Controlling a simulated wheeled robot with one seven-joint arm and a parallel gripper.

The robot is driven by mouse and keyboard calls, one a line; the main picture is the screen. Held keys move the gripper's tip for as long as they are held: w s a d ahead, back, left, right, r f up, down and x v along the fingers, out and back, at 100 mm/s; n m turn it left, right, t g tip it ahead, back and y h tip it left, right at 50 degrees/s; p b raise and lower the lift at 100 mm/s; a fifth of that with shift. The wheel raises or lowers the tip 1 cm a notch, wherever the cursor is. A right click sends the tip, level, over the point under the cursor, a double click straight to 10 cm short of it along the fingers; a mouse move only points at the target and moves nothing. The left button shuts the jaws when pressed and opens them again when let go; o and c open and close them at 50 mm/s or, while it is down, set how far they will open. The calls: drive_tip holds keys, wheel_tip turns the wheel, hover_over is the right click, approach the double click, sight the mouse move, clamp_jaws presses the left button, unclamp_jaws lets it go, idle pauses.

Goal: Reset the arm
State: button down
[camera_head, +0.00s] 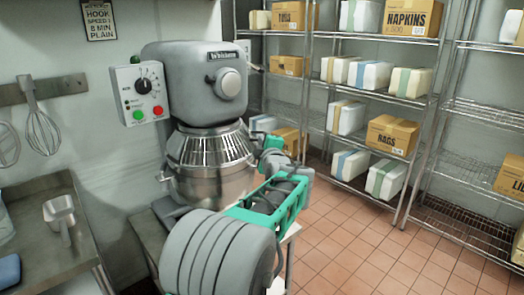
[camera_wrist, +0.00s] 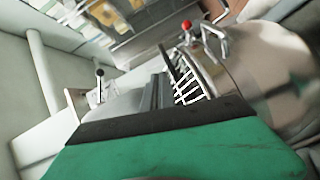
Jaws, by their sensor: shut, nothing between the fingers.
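In the head view, my arm with green and grey links reaches from the bottom toward the right side of the mixer. My gripper (camera_head: 272,146) is at the far end of the arm, beside the steel mixing bowl (camera_head: 205,184). It is shut and empty; its fingertips are small and partly hidden by the arm. I cannot tell whether it touches the bowl. In the wrist view, a green body with a black edge fills the bottom. Past it are a shiny rounded metal surface (camera_wrist: 275,70), a wire grille (camera_wrist: 185,85) and a red knob (camera_wrist: 187,24).
The grey mixer head (camera_head: 200,65) stands over the bowl, with a control box (camera_head: 140,94) on its left. A steel counter (camera_head: 80,215) with a scoop (camera_head: 60,212) is at left. Shelves (camera_head: 385,100) of boxes stand behind. The tiled floor (camera_head: 350,235) at right is clear.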

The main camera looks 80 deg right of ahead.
drive_tip(key=s, duration=0.9)
drive_tip(key=s+a+f+m+g+y, duration=0.25)
drive_tip(key=f+m, duration=0.35)
drive_tip(key=f, duration=0.3)
drive_tip(key=s+a+f+m+g+y, duration=0.1)
drive_tip(key=a+f+m+y, duration=0.4)
drive_tip(key=f, duration=0.4)
drive_tip(key=a+f+m+g+y, duration=0.1)
drive_tip(key=a+f+m+y, duration=0.4)
drive_tip(key=a+f+m, duration=0.5)
drive_tip(key=w+a+r+n+g+y+p, duration=0.1)
drive_tip(key=w+a+r+n+y+p, duration=0.15)
drive_tip(key=w+a, duration=0.9)
drive_tip(key=w+a+r+n+g+y+p, duration=0.15)
drive_tip(key=w+a+n, duration=0.25)
drive_tip(key=w+a, duration=0.75)
drive_tip(key=w+a+r+n+t+p, duration=0.1)
drive_tip(key=w+a+r+n, duration=0.3)
drive_tip(key=a, duration=0.5)
drive_tip(key=w+a+r+n+t+p, duration=0.1)
drive_tip(key=w+a+r+n, duration=0.3)
drive_tip(key=a, duration=0.6)
drive_tip(key=w+a+r+n+t+p, duration=0.1)
drive_tip(key=w+a+r+n+p, duration=0.2)
drive_tip(key=a, duration=0.7)
drive_tip(key=w+r+n, duration=0.1)
drive_tip(key=w+n, duration=0.1)
drive_tip(key=w, duration=0.1)
drive_tip(key=shift+t+p, duration=0.3)
drive_tip(key=shift+p, duration=0.05)
